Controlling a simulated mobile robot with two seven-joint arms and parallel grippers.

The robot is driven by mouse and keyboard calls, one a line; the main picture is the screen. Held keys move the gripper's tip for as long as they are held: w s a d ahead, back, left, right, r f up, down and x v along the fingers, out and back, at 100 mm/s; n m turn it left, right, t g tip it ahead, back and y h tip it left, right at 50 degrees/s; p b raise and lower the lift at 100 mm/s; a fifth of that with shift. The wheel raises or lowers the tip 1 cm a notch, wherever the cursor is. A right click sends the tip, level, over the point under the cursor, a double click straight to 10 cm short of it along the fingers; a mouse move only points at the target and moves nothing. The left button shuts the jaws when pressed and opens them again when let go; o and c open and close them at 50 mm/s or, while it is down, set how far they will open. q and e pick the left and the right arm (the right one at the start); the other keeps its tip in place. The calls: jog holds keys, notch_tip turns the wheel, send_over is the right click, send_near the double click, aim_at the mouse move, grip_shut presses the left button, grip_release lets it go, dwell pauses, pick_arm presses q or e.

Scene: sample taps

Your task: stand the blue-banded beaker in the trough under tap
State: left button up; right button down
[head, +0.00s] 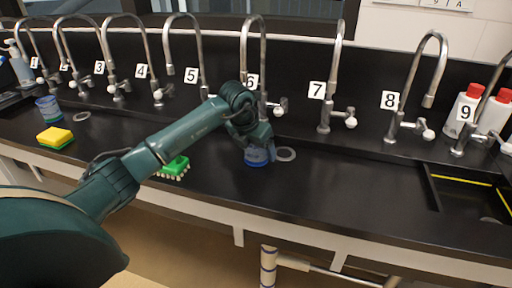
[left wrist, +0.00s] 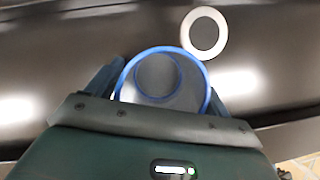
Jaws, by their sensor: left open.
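A clear beaker with blue edging (head: 256,160) stands on the black bench below tap 6. My left gripper (head: 259,146) is over it, pointing down. In the left wrist view the beaker (left wrist: 158,78) shows from above with a blue rim, between the fingers of my open left gripper (left wrist: 160,85). Whether the fingers touch its wall I cannot tell. A second bluish beaker (head: 47,109) stands far left. The sunken trough (head: 462,197), with yellow lines, is at the right below tap 9 (head: 480,118). My right gripper is not in view.
A grey ring (head: 286,154) lies on the bench beside the beaker; another (head: 82,117) lies far left. A green brush (head: 174,167) and a yellow sponge (head: 55,137) lie left. Numbered taps line the back. White bottles with red caps (head: 462,110) stand back right. Bench below taps 7 and 8 is clear.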

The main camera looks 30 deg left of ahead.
pick_arm(q)
jog(key=shift+r, duration=0.25)
jog(key=shift+v, duration=1.2)
jog(key=s, duration=0.3)
jog(key=s+b, duration=0.1)
jog(key=s, duration=0.3)
jog(key=s+a+b, duration=0.1)
jog(key=s, duration=0.3)
jog(key=shift+s+r, duration=0.2)
jog(key=shift+s, duration=0.45)
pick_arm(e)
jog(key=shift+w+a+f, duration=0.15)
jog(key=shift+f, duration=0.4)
